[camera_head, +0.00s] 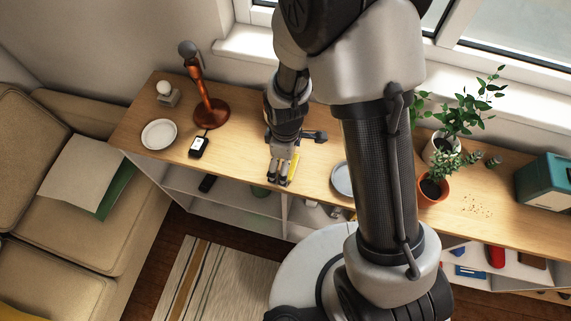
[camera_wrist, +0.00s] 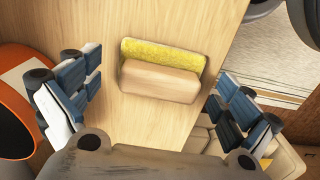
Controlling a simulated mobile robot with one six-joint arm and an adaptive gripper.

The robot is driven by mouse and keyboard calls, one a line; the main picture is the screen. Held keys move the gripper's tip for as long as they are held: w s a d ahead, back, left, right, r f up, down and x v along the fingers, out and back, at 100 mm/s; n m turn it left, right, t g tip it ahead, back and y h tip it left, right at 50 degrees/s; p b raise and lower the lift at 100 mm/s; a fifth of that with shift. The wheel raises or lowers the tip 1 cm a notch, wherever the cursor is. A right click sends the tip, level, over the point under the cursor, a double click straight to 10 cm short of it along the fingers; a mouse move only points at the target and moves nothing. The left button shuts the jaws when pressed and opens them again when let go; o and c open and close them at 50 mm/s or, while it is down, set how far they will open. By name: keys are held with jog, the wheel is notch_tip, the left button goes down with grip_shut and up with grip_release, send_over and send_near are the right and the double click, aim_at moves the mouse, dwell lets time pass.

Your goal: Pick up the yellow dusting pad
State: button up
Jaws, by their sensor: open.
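The yellow dusting pad (camera_wrist: 165,53) lies on the wooden counter top in the wrist view, with a pale wooden block (camera_wrist: 160,82) along one side of it, apparently its back or handle. My gripper (camera_wrist: 157,105) is open, with one finger to the left and one to the right of the pad, both apart from it. In the head view my gripper (camera_head: 282,172) points down over the counter's front part. A strip of the yellow pad (camera_head: 294,166) shows beside the fingers; the rest is hidden behind them.
On the counter (camera_head: 240,152) stand an orange lamp (camera_head: 209,112), a black device (camera_head: 200,145), a white plate (camera_head: 159,134) and a grey-blue plate (camera_head: 342,178). Potted plants (camera_head: 433,188) and a teal box (camera_head: 545,182) are at the right. Open shelves lie below the front edge.

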jog(key=shift+f, duration=0.1)
jog(key=shift+c, duration=0.3)
jog(key=c, duration=1.1)
